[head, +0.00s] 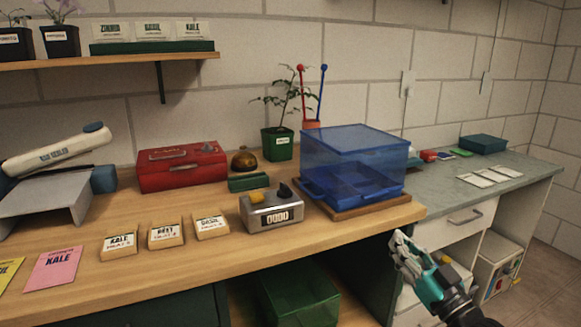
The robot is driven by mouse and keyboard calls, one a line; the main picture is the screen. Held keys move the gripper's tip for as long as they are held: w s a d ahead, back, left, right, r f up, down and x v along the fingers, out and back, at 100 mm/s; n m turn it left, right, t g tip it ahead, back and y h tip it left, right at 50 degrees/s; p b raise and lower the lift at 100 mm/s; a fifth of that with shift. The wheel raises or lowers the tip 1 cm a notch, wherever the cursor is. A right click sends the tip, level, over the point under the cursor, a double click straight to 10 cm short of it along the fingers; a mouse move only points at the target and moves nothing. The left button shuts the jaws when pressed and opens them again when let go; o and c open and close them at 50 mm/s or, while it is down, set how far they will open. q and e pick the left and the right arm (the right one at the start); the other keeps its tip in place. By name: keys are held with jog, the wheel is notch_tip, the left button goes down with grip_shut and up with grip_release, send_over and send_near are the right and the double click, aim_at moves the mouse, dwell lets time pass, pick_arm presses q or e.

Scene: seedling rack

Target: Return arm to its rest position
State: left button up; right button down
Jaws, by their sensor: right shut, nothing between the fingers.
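My right gripper (408,251) is at the lower right, in front of the gap between the wooden workbench (232,247) and the grey counter. Its fingers are together and nothing shows between them. It is apart from the bench edge and from the things on it. My right arm comes up from the bottom edge. My left gripper does not show.
On the bench stand a blue clear box (355,165) on a wooden base, a metal counter device (271,213), a red toolbox (182,166), a potted plant (278,142) and three seed packets on blocks. A grey counter (470,186) with drawers stands at right.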

jog(key=s+a+f+g+h, duration=0.2)
jog(key=s+a+f+g, duration=0.15)
jog(key=f, duration=0.85)
jog(key=s+a+f+g+h, duration=0.2)
jog(key=s+f+g, duration=0.25)
jog(key=f, duration=0.75)
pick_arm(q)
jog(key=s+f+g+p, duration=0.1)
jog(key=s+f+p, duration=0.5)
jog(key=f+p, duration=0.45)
pick_arm(e)
jog(key=s+f+m+g+h+p, duration=0.25)
jog(key=s+f+g, duration=0.75)
jog(key=s+f, duration=1.75)
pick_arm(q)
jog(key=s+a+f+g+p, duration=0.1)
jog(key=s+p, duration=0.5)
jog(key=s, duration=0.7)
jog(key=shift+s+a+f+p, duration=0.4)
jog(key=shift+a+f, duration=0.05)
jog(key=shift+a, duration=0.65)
pick_arm(e)
jog(key=s+d+f+g, duration=0.1)
jog(key=s+d, duration=0.1)
jog(key=s, duration=1.2)
jog(key=shift+s+d+f+n+h, duration=0.25)
jog(key=shift+s+d+n+h, duration=0.05)
jog(key=shift+s+n+h, duration=0.15)
